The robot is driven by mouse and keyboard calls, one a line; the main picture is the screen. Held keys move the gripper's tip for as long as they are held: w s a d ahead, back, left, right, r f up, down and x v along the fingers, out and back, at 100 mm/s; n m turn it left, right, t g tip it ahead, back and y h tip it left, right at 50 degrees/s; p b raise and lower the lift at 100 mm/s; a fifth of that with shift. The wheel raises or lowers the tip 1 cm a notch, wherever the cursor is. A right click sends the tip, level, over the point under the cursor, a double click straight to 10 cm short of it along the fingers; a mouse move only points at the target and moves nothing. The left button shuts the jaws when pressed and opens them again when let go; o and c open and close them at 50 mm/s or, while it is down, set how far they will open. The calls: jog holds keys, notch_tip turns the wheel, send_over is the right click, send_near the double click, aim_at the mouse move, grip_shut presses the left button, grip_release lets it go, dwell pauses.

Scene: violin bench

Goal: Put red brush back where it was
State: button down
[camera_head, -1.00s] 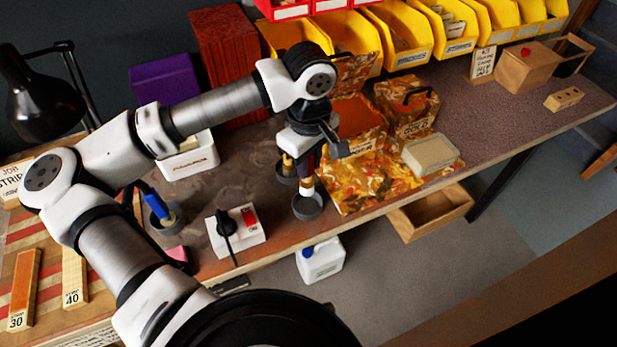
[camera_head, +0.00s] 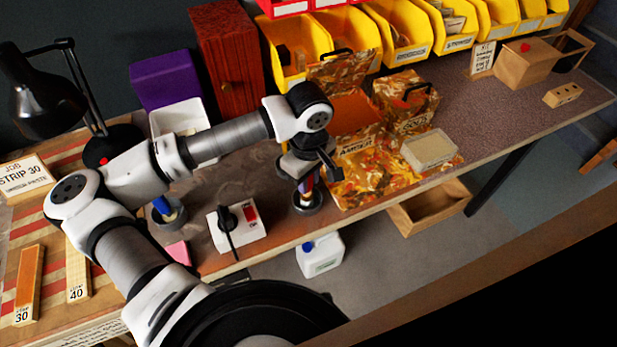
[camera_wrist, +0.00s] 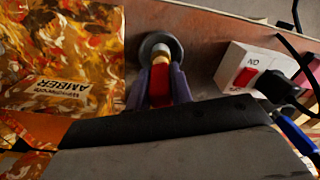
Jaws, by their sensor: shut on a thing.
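My gripper (camera_head: 306,182) is shut on the red brush, upright at the bench's front edge. In the wrist view the brush's red handle (camera_wrist: 160,84) sits between the two dark fingers, with its pale lower part (camera_wrist: 160,57) pointing at a round grey cup (camera_wrist: 150,43). In the head view this cup (camera_head: 308,208) is directly under my gripper, and the brush's lower end appears to be inside it. Whether it touches the bottom is hidden. A blue brush (camera_head: 161,206) stands in another grey cup (camera_head: 174,216) to the left.
A white switch box (camera_head: 226,238) with a black cable stands left of the cup. A white jug (camera_head: 320,256) stands below the bench edge.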

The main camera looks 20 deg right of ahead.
jog(key=c, duration=1.3)
grip_release()
jog(key=shift+o, duration=0.2)
jog(key=shift+r+p, duration=0.35)
notch_tip(320, 180, up, 12)
jog(key=b, duration=0.2)
jog(key=shift+f, duration=0.2)
